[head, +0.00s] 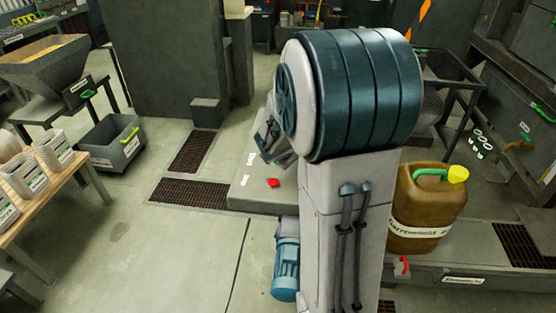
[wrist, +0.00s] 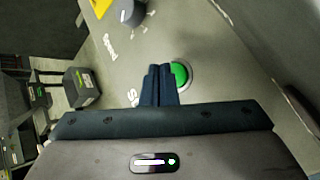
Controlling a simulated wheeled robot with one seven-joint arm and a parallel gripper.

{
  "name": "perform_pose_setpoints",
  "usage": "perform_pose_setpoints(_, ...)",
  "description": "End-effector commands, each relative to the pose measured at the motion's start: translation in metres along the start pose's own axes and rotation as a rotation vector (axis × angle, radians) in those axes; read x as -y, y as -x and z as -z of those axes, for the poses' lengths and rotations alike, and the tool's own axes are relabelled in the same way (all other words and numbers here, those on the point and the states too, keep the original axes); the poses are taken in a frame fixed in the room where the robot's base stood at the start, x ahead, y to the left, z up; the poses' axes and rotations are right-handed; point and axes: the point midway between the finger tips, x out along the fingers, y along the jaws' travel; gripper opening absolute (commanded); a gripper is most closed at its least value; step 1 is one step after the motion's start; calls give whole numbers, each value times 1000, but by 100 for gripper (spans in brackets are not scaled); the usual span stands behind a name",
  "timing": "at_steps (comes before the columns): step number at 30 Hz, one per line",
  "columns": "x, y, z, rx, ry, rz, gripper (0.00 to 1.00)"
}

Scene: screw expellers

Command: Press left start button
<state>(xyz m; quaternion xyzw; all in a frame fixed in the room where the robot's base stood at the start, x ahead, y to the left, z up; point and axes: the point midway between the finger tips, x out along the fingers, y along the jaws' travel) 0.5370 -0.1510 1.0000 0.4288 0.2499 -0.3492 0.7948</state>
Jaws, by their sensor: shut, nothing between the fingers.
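A round green button (wrist: 181,75) in a pale ring sits on a grey panel (wrist: 205,35) in the wrist view. White lettering lies beside it, partly cut off by my gripper. My gripper (wrist: 160,68) is shut and empty, its two dark blue fingers side by side. The fingertips appear just left of the green button and overlap its edge in the picture; I cannot tell if they touch it. In the head view a red button (head: 272,183) and white labels show on a grey panel (head: 262,203). The green button is hidden there.
A brown canister (head: 428,205) with a yellow cap stands at the right. A table with white tubs (head: 18,176) and a grey crate (head: 112,143) are at the left. Floor grates (head: 190,192) lie near the panel. Open floor lies at the front left.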

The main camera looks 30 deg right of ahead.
Motion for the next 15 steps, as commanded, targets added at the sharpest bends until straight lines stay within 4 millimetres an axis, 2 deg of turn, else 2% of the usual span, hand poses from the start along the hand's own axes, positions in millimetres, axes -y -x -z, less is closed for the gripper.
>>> perform_pose_setpoints(15,4,-6,4,0,0,0,0)
